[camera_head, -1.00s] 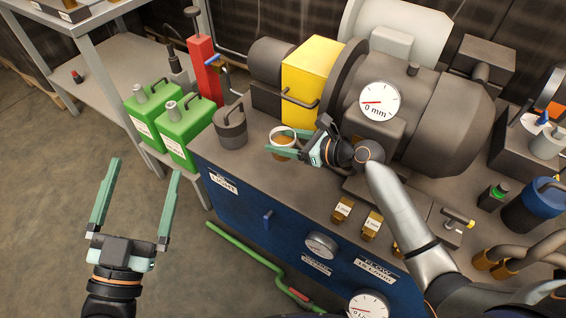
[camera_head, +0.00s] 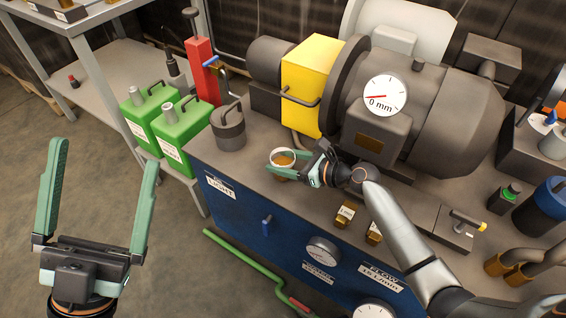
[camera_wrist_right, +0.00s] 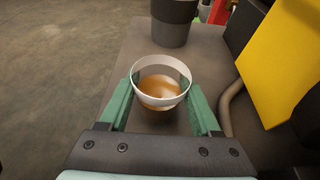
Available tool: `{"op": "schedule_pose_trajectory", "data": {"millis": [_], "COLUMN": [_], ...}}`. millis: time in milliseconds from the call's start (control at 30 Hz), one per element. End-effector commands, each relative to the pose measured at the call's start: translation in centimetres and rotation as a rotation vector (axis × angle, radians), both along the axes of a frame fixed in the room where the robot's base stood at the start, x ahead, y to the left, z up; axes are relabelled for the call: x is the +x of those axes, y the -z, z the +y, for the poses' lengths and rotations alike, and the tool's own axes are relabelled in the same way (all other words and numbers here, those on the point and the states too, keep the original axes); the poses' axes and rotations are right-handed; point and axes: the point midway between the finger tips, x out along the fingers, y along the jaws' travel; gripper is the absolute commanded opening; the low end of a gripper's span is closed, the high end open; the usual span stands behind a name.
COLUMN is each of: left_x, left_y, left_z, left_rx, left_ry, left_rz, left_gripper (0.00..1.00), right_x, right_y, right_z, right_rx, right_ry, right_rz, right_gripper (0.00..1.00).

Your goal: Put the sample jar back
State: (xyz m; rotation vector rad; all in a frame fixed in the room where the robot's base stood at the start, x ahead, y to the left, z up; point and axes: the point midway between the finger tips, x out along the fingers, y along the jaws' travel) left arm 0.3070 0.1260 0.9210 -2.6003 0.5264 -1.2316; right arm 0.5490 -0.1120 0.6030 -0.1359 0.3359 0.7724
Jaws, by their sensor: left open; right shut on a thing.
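The sample jar (camera_head: 283,158) is a small round open cup with a white rim and amber liquid inside. It is above or on the left part of the blue machine's grey top; whether it touches cannot be told. My right gripper (camera_head: 284,165) is shut on it, one finger on each side. In the right wrist view the jar (camera_wrist_right: 160,85) stands upright between the green fingers (camera_wrist_right: 160,105). My left gripper (camera_head: 106,185) is open and empty over the floor at the left.
A dark grey lidded canister (camera_head: 229,130) stands just beyond the jar. A yellow block (camera_head: 312,85) is to its right. Green jugs (camera_head: 172,140) stand on a low shelf at the left.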

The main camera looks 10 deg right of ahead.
Motion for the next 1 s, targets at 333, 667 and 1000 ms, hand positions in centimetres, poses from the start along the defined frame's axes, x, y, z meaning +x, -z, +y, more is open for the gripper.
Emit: {"op": "schedule_pose_trajectory", "data": {"millis": [333,667,1000], "left_x": [0.0,0.0,0.0], "left_y": [-0.1,-0.1,-1.2], "left_z": [0.0,0.0,-0.1], "left_rx": [0.000,0.000,0.008], "left_ry": [0.000,0.000,-0.004], "left_rz": [0.001,0.001,-0.004], "left_gripper": [1.00,1.00,1.00], "right_x": [0.0,0.0,-1.4], "right_y": [0.1,0.1,-1.2], "right_z": [0.0,0.0,-1.4], "right_rx": [0.000,0.000,-0.003], "right_ry": [0.000,0.000,0.002], "right_rz": [-0.001,-0.001,0.000], "right_gripper": [0.72,0.94,0.94]}}
